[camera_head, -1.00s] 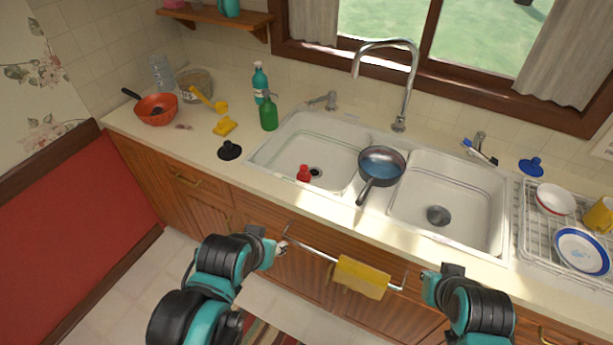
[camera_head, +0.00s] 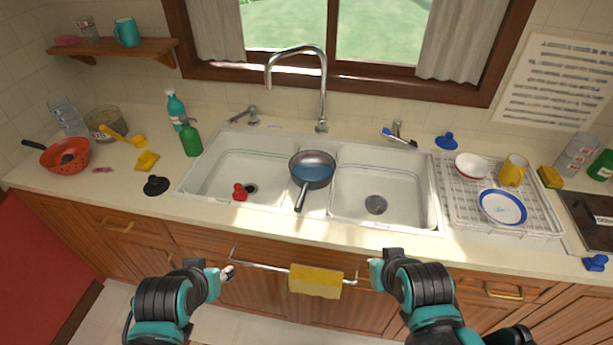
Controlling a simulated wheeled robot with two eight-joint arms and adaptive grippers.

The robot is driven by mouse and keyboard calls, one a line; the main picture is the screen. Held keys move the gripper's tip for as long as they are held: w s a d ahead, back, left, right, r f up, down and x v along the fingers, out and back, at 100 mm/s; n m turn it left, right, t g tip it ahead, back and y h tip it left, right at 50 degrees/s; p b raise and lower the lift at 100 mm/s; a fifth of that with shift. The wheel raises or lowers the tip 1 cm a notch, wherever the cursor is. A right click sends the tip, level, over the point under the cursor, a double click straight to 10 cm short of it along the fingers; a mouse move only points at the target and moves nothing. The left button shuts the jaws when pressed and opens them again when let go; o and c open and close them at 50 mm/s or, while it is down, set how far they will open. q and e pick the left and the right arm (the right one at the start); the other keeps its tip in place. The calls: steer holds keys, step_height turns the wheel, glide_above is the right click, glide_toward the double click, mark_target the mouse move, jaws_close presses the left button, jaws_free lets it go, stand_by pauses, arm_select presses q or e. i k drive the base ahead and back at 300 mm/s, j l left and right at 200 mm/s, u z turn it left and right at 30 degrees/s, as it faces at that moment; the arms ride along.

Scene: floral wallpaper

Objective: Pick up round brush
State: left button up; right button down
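Several small knobbed pieces could be the round brush, but bristles are too small to make out. A black round-based piece with a knob (camera_head: 156,185) is on the counter left of the sink. A blue knobbed piece (camera_head: 447,141) is behind the dish rack. A red knobbed piece (camera_head: 240,192) is in the left basin. A blue-and-white long-handled brush (camera_head: 399,137) lies behind the right basin. My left gripper (camera_head: 228,273) and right gripper (camera_head: 375,273) are in front of the lower cabinets, apart from all of these. Their finger openings are unclear.
A pan (camera_head: 312,170) rests over the sink divider. A towel bar with a yellow cloth (camera_head: 315,281) is between my grippers. A dish rack (camera_head: 450,207) holds dishes at the right. An orange colander (camera_head: 65,155) and bottles stand at the left.

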mark_target(239, 194)
steer(key=i+j+z, duration=0.35)
steer(key=j+z, duration=0.15)
steer(key=j, duration=0.15)
steer(key=i+j+z, duration=0.2)
steer(key=j, duration=0.2)
steer(key=j+z, duration=0.25)
steer(key=j, duration=0.15)
